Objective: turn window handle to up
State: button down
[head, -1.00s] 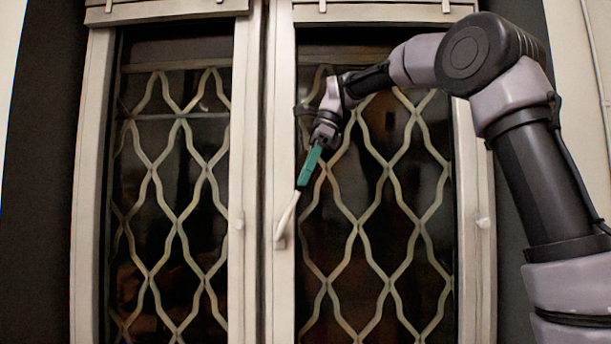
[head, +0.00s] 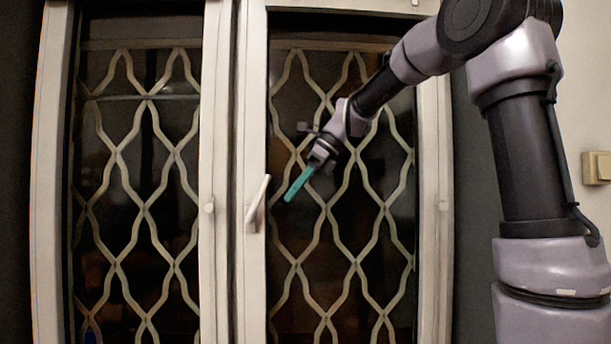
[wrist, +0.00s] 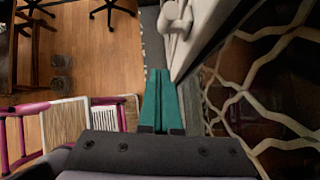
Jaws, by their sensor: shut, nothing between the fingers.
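The window handle (head: 257,204) is a pale lever on the white frame post left of the right-hand pane. It tilts steeply, its free end up and slightly right of its base. My gripper (head: 287,200) has teal fingers pressed together with nothing between them. It points down and left, a little to the right of the handle and apart from it in the head view. In the wrist view the shut teal fingers (wrist: 162,72) point up the picture, and a pale handle-like part (wrist: 178,22) shows on the frame just beyond them.
The window's lattice grille (head: 350,240) lies behind my gripper. A light switch (head: 597,167) is on the wall at right. The wrist view shows wooden floor (wrist: 85,65), chair legs (wrist: 110,8) and a pink-framed rack (wrist: 68,125) to the left.

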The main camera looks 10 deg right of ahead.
aim_at(264, 182)
jog(key=shift+w+a+r, duration=0.1)
jog(key=shift+w+a, duration=0.05)
jog(key=shift+a, duration=0.6)
jog(key=shift+w+a+r, duration=0.15)
jog(key=shift+w+a, duration=0.05)
jog(key=shift+a, duration=0.5)
jog(key=shift+w+a+r, duration=0.1)
jog(key=shift+w+a, duration=0.05)
jog(key=shift+a, duration=0.6)
jog(key=shift+a+r+h, duration=0.4)
jog(key=shift+a+h, duration=0.3)
jog(key=shift+h, duration=0.05)
jog(key=shift+a+r+h, duration=0.4)
jog(key=shift+a+h, duration=0.25)
jog(key=shift+h, duration=0.1)
jog(key=shift+w+a+r, duration=0.1)
jog(key=shift+a+r, duration=0.1)
jog(key=shift+a, duration=0.25)
